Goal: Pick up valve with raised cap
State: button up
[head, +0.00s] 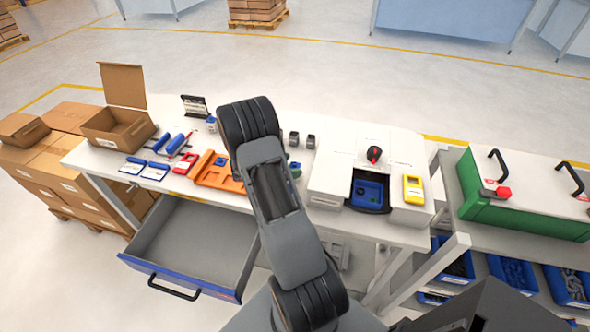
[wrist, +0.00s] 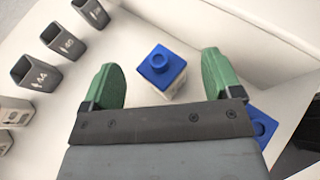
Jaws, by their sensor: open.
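A valve (wrist: 162,72) with a blue cap and a round raised knob on top stands on the white tabletop in the wrist view. Its pale body shows below the cap. My gripper (wrist: 160,80) is open, with one green finger to the left of the valve and one to the right, and clear gaps on both sides. Nothing is held. A second blue part (wrist: 263,126) with a round top is at lower right, partly hidden by my gripper. In the head view my arm hides most of the gripper; a bit of blue and green shows beside it.
Several grey numbered square holders (wrist: 35,72) stand left of the valve. A white machine (head: 330,178) with a blue part in its opening (head: 370,190) is to the right. An orange tray (head: 215,172) lies left of my arm, above an open drawer (head: 195,245).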

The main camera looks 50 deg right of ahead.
jog(key=shift+x, duration=0.8)
jog(key=c, duration=0.9)
jog(key=shift+c, duration=0.2)
